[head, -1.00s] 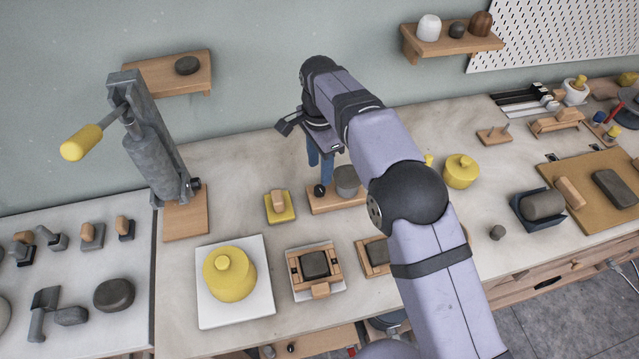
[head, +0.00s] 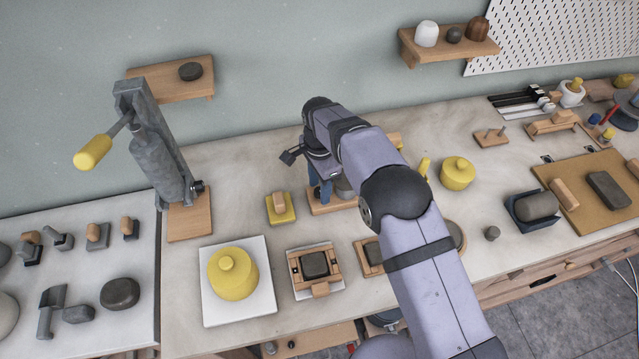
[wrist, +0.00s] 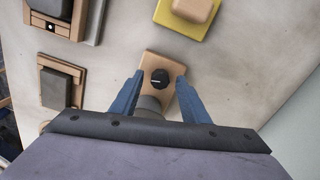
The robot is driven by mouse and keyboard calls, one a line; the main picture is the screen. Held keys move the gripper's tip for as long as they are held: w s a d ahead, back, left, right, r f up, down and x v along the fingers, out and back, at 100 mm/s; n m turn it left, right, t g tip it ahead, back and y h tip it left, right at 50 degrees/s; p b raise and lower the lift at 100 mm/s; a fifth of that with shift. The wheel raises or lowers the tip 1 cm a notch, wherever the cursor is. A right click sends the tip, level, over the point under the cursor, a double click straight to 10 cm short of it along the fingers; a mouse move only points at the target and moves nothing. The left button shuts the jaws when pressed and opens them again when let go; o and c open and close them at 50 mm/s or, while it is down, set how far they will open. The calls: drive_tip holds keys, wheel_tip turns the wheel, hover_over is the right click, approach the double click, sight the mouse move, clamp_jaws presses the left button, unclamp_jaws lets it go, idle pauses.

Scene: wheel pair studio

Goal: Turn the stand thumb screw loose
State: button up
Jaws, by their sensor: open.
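The thumb screw is a black ridged knob (wrist: 159,77) with a pale mark, on a wooden stand base (wrist: 150,59). A grey cylinder (wrist: 150,106) stands on the same base, partly hidden by my gripper. My gripper (wrist: 160,80) is open, with its two blue fingers on either side of the knob in the wrist view. I cannot tell whether they touch it or how far above it they are. In the head view my gripper (head: 320,192) is low over the wooden base (head: 330,206), and the knob is mostly hidden there.
A yellow block with a wooden top (head: 280,209) lies left of the stand. A wooden frame with a dark block (head: 315,265) and a yellow lidded pot (head: 232,273) are nearer. A lever press (head: 160,165) stands at left. Bare bench lies behind the stand.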

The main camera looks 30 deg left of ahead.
clamp_jaws()
drive_tip(key=shift+n, duration=0.4)
drive_tip(key=n+b, duration=0.1)
drive_tip(key=n, duration=0.1)
drive_tip(key=shift+f+n+b, duration=0.1)
drive_tip(key=shift+n+b, duration=0.25)
drive_tip(key=shift+n, duration=0.05)
drive_tip(key=n, duration=0.3)
drive_tip(key=shift+n+b, duration=0.3)
drive_tip(key=shift+b, duration=0.1)
drive_tip(key=n, duration=0.4)
drive_tip(key=shift+n+b, duration=0.35)
drive_tip(key=shift+n, duration=1.75)
